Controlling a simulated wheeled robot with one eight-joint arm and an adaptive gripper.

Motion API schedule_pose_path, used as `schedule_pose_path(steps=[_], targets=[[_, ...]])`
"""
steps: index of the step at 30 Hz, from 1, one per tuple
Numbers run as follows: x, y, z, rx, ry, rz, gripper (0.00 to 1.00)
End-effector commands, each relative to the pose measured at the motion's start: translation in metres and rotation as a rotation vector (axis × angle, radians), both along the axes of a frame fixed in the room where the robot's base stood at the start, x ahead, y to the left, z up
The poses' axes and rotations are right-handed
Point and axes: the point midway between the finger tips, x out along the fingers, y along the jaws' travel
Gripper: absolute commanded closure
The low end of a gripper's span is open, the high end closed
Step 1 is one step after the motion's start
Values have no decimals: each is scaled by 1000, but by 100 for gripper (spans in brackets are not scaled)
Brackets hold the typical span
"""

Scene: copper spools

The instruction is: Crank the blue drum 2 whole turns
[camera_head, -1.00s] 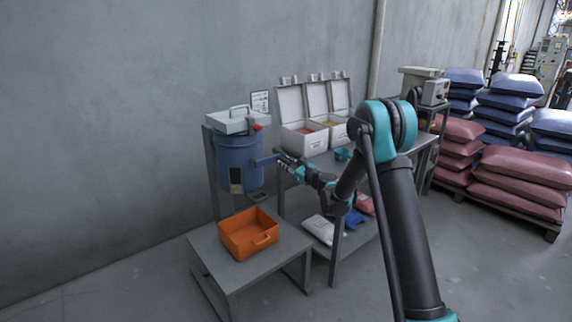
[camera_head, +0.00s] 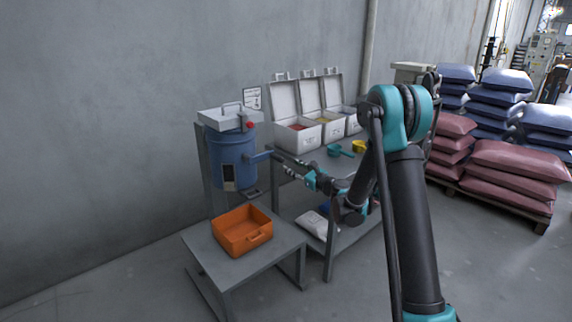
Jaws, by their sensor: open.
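The blue drum (camera_head: 232,158) hangs upright on a grey stand under a grey lidded top (camera_head: 229,117) with a red knob. A blue crank arm (camera_head: 260,156) sticks out from its right side, and a grey bar runs on to the right from it. My gripper (camera_head: 286,168) is beside the crank, to the right of the drum. It is open. Its fingers are small here, and I cannot tell whether they touch the crank. An orange tray (camera_head: 242,246) sits below the drum.
The tray stands on a low grey table (camera_head: 203,259). Behind my arm, a workbench holds open white bins (camera_head: 297,137), a teal scoop (camera_head: 335,150) and a yellow scoop (camera_head: 359,147). Red sacks (camera_head: 517,167) are stacked on a pallet at right. Floor at lower left is clear.

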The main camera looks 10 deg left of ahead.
Motion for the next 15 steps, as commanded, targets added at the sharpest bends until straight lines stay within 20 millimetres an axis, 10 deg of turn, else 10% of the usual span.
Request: schedule_pose_path(steps=[15], targets=[[-16, -18, 0, 0, 0, 0, 56]])
